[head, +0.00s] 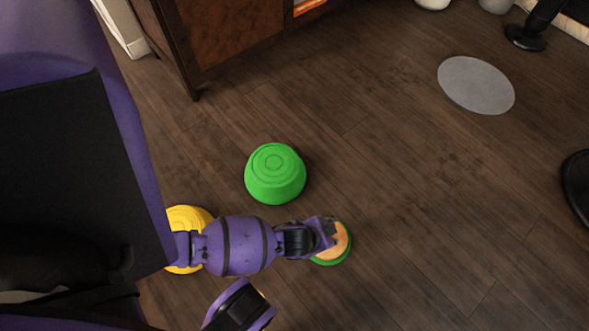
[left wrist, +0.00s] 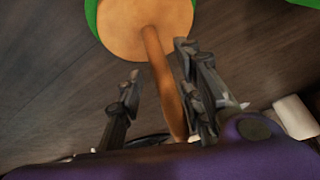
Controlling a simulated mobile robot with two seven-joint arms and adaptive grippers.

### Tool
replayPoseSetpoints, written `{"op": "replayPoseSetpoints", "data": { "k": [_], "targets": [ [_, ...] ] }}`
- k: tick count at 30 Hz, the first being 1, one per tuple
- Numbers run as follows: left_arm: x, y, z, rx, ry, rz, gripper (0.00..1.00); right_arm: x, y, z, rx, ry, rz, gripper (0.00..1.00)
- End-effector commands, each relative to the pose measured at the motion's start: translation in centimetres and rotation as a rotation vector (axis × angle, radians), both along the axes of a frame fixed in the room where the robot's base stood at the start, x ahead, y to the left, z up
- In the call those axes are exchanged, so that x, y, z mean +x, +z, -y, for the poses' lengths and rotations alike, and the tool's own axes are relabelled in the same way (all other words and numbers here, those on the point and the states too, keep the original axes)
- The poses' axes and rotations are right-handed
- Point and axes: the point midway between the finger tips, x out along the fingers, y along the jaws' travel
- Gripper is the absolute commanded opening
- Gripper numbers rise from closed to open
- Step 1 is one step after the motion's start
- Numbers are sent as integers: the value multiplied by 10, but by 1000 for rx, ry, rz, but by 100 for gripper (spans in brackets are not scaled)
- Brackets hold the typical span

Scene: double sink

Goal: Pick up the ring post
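The ring post has a pale orange round base with a green rim and a thin brown-orange post. In the head view the ring post (head: 341,243) is on the wood floor, partly covered by my left gripper (head: 327,232). In the left wrist view the ring post (left wrist: 154,58) has its post running between the two fingers of my left gripper (left wrist: 158,64). The fingers are open on either side of the post, with a gap visible on the left; contact on the right is hard to tell. My right gripper is not clearly in view.
A green dome (head: 275,174) sits on the floor just beyond my left arm. A yellow dome (head: 187,222) is partly hidden behind that arm. A brown cabinet (head: 225,45) stands at the back left. A grey disc (head: 476,84) lies at the right; floor between is clear.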

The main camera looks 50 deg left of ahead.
Motion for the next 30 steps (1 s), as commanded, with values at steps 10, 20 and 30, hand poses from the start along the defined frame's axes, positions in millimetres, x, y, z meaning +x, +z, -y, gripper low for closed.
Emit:
{"op": "replayPoseSetpoints", "data": {
  "k": [10,20,30],
  "targets": [
    [10,-15,1,0,-1,1,34,14,-6,1,-2,31,19,40],
    [9,-16,1,1,-1,-1,0,7,-6,2,-4,22,7,40],
    [10,-16,-1,6,-1,-1,0,-1,-10,3,-6,19,-9,40]
  ]
}}
